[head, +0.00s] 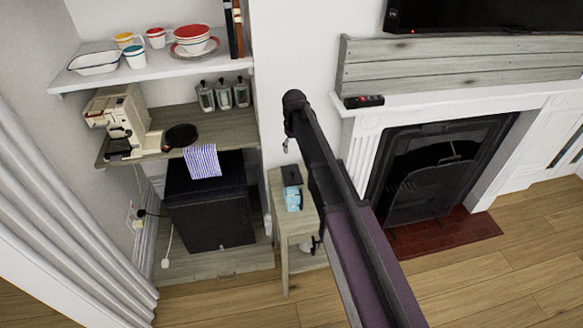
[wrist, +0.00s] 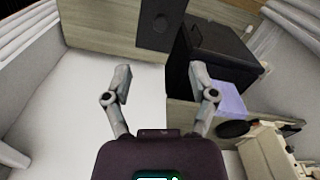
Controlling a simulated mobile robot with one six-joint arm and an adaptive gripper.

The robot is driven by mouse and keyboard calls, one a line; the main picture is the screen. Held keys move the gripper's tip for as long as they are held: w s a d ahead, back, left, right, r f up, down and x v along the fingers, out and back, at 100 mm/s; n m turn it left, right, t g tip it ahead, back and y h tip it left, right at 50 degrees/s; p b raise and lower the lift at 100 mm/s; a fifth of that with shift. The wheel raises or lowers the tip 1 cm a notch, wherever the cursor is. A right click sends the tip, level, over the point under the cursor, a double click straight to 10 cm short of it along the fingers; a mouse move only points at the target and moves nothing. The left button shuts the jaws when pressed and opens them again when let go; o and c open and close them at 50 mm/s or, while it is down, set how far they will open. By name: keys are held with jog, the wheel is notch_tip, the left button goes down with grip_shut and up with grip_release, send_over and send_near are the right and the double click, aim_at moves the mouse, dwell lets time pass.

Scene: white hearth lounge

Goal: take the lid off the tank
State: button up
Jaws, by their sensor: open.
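A small blue, clear-looking container (head: 293,198), which seems to be the tank, stands on a narrow wooden side table. A dark block (head: 291,175) at its upper end looks like its lid; I cannot tell exactly how it sits. My arm passes just right of them in the head view, and my gripper is not clearly seen there. In the wrist view my gripper (wrist: 161,72) is open with nothing between its fingers. I cannot make out the tank or lid with certainty in the wrist view.
The narrow side table (head: 302,222) stands between a black cabinet-like box (head: 210,212) and the fireplace (head: 440,165). Wooden floor in front is clear.

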aim_at(293, 171)
jog(key=shift+w+a+r, duration=0.35)
jog(key=shift+a+r, duration=0.15)
jog(key=shift+f, duration=0.2)
notch_tip(293, 171, down, 8)
jog(key=b, duration=0.8)
jog(key=shift+f, duration=0.15)
dwell(0.4)
jog(key=shift+s+d+f+b, duration=0.1)
jog(key=shift+d+f+b, duration=0.05)
jog(key=shift+f+b, duration=1.2)
jog(key=shift+s+d+f+b, duration=0.1)
jog(key=shift+d+f+b, duration=0.05)
jog(key=shift+f+b, duration=1.2)
jog(key=shift+r, duration=0.1)
grip_shut()
